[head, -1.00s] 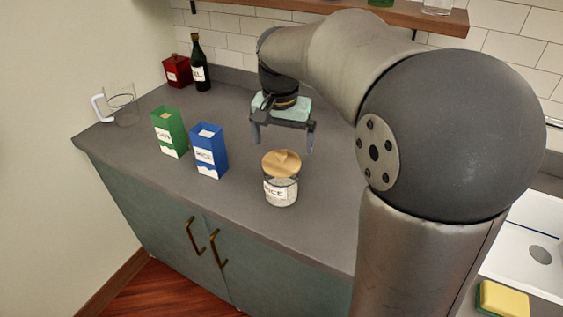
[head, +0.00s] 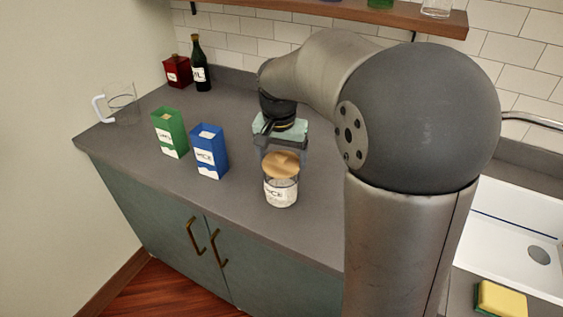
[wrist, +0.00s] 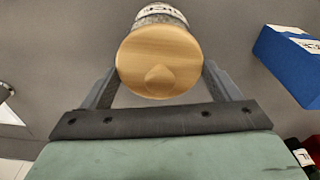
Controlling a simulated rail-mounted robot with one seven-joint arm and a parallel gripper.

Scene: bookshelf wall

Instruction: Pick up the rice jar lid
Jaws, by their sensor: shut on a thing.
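The rice jar (head: 281,191) is a clear, round jar with a white label, standing on the counter. Its round wooden lid (head: 283,166) is on top of the jar. In the wrist view the lid (wrist: 160,50) faces the camera, with its small knob toward the palm and the jar (wrist: 160,12) behind it. My gripper (head: 284,155) is at the lid from the back, with one finger on each side. In the wrist view my gripper (wrist: 160,72) is shut on the lid's rim. The fingertips are partly hidden behind the lid.
A blue box (head: 209,152) and a green box (head: 169,132) stand left of the jar. A glass mug (head: 121,104), a red canister (head: 177,70) and a dark bottle (head: 200,65) are farther back left. The sink (head: 515,240) is at the right. Counter in front is clear.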

